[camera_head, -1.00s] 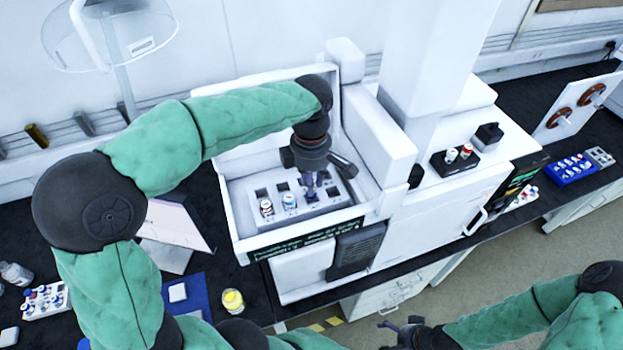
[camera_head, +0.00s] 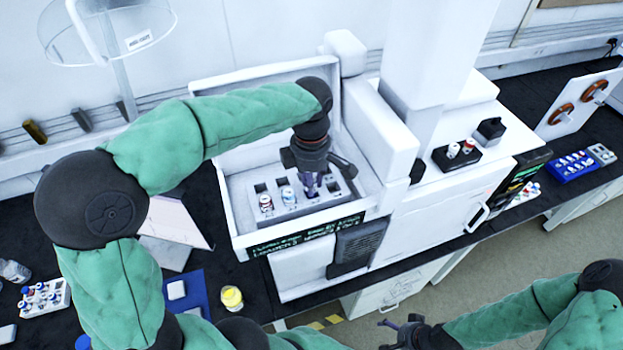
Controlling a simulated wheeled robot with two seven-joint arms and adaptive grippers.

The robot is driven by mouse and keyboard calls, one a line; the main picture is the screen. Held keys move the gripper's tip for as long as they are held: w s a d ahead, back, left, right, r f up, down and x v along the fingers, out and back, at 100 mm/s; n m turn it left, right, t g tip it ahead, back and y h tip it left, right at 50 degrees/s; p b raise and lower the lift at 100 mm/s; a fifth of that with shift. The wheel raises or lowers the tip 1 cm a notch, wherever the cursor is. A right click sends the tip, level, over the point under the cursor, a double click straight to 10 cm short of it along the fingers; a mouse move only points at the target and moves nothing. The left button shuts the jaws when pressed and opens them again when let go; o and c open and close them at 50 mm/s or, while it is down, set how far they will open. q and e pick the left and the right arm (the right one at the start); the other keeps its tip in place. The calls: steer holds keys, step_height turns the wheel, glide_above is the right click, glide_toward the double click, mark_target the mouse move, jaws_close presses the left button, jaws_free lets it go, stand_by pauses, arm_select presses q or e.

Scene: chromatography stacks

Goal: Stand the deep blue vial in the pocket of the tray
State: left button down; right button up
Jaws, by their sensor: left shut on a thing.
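The tray (camera_head: 325,203) is a pale block with dark square pockets, inside the white open-topped bay of the instrument. Two vials stand in its front row at the left: one with a red and white look (camera_head: 266,203) and one with a light blue and white look (camera_head: 289,196). My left gripper (camera_head: 309,190) points down over the tray, to the right of these vials. It is shut on the deep blue vial (camera_head: 311,193), which is mostly hidden by the fingers. I cannot tell whether the vial's base is inside a pocket. My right gripper (camera_head: 392,328) is at the bottom, away from the tray.
The bay's white walls (camera_head: 232,205) surround the tray closely. A black holder (camera_head: 456,160) with vials sits on the instrument to the right. A vial rack (camera_head: 44,297), a yellow-topped jar (camera_head: 231,298) and a blue mat (camera_head: 196,290) lie on the dark bench at left.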

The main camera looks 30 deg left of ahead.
arm_select(q)
steer(key=shift+f, duration=0.4)
steer(key=shift+f+b, duration=0.4)
steer(key=shift+b, duration=0.05)
stand_by(0.3)
steer(key=c, duration=1)
jaws_free()
steer(key=o, duration=0.4)
steer(key=shift+r, duration=0.1)
